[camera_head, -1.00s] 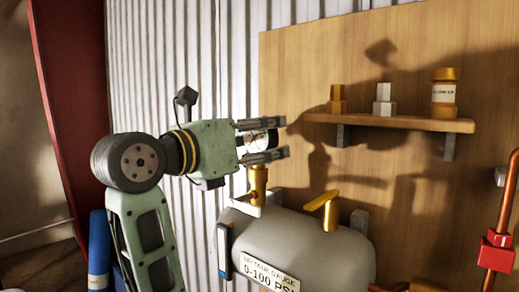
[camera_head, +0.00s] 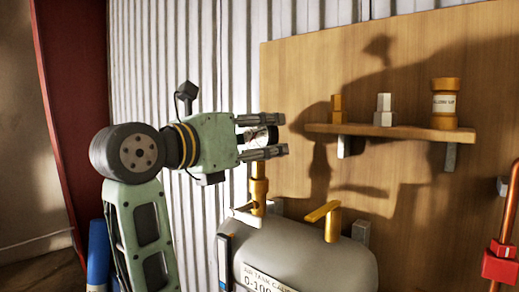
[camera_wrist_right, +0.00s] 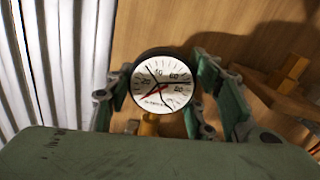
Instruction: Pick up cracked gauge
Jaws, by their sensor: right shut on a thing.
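The cracked gauge (camera_wrist_right: 163,84) has a round white face, dark rim, red needle and black crack lines, and faces the right wrist camera. In the head view the gauge (camera_head: 258,137) sits between the fingers of my right gripper (camera_head: 270,137), which is shut on it. It is directly above the brass fitting (camera_head: 258,185) on top of the grey tank (camera_head: 300,255). I cannot tell whether the gauge touches that fitting. In the wrist view the fingers of my right gripper (camera_wrist_right: 163,95) stand on both sides of the gauge. My left gripper is not in view.
A wooden shelf (camera_head: 390,131) on the plywood board holds a brass fitting (camera_head: 337,108), a silver fitting (camera_head: 384,109) and a labelled yellow container (camera_head: 445,103). A yellow lever (camera_head: 323,212) rises from the tank. A copper pipe with a red fitting (camera_head: 500,264) stands at right.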

